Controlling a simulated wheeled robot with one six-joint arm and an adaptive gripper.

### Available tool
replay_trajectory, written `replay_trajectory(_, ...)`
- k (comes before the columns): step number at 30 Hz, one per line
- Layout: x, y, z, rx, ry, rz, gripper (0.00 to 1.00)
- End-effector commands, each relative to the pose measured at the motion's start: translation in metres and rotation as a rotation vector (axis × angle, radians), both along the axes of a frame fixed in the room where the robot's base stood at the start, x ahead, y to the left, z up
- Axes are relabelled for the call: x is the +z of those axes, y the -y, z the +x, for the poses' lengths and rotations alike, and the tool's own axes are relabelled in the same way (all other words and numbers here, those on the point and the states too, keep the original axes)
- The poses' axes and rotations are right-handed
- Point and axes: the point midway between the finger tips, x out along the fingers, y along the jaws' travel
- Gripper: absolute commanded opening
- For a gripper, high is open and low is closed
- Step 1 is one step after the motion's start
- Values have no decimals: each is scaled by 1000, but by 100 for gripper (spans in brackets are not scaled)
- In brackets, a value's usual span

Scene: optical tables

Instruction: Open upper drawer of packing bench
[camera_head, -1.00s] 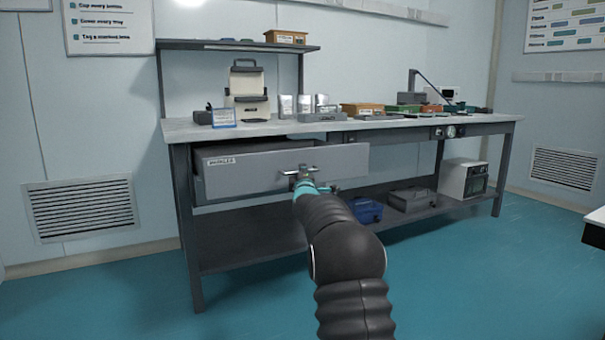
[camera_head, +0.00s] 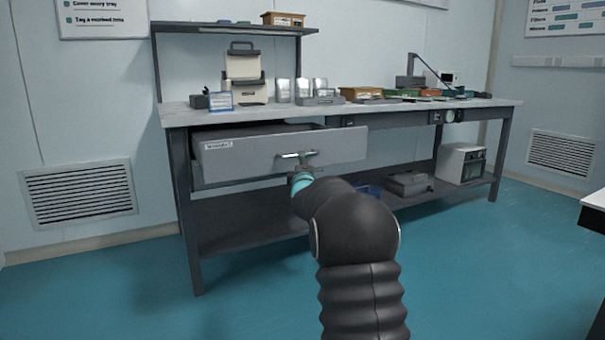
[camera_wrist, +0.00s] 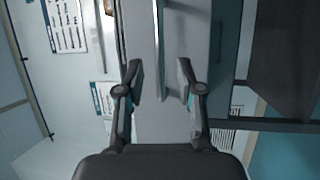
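The packing bench (camera_head: 340,109) has its upper drawer (camera_head: 235,155) pulled out, with the grey front standing forward of the frame and a dark gap behind its top edge. My gripper (camera_head: 302,168) is at the handle, partly hidden behind my arm. In the wrist view my gripper (camera_wrist: 160,70) has its two fingers spread apart. A thin pale bar, which looks like the handle, runs in line with the space between them; I cannot tell whether it touches either finger.
A grey box (camera_head: 408,184) and a white device (camera_head: 461,164) are on the lower shelf. Teal floor is clear in front. A white table edge (camera_head: 598,200) juts in at right.

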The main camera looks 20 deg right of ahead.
Motion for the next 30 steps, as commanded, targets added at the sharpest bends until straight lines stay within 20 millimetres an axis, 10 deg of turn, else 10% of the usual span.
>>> replay_trajectory(12,-10,-19,-51,0,-1,-1,37)
replay_trajectory(30,-11,-22,-56,0,-1,-1,37)
